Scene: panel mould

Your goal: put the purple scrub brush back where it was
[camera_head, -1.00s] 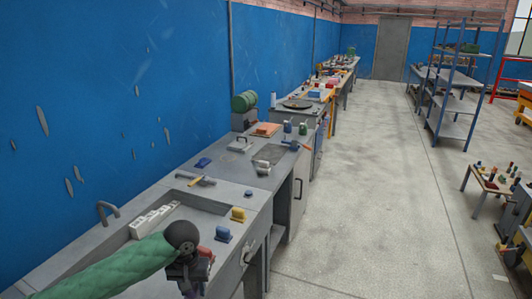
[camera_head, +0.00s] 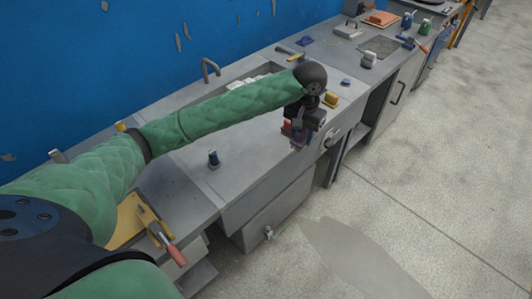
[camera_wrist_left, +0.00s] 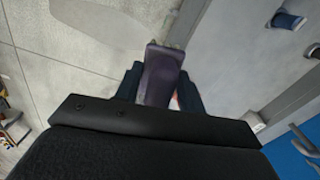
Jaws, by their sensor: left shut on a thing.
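The purple scrub brush (camera_wrist_left: 160,77) shows in the left wrist view, between the two dark fingers of my left gripper (camera_wrist_left: 160,88). The gripper is shut on it. In the head view my left gripper (camera_head: 298,138) is over the front edge of the grey worktop, right of the middle, pointing down. There the brush is small and dark below the fingers and hard to make out. My right gripper is not in view.
A dark blue object (camera_head: 213,159) stands on the bare worktop left of the gripper. A yellow board (camera_head: 128,222) and a red-handled tool (camera_head: 167,246) lie at the near left. The floor at right is clear.

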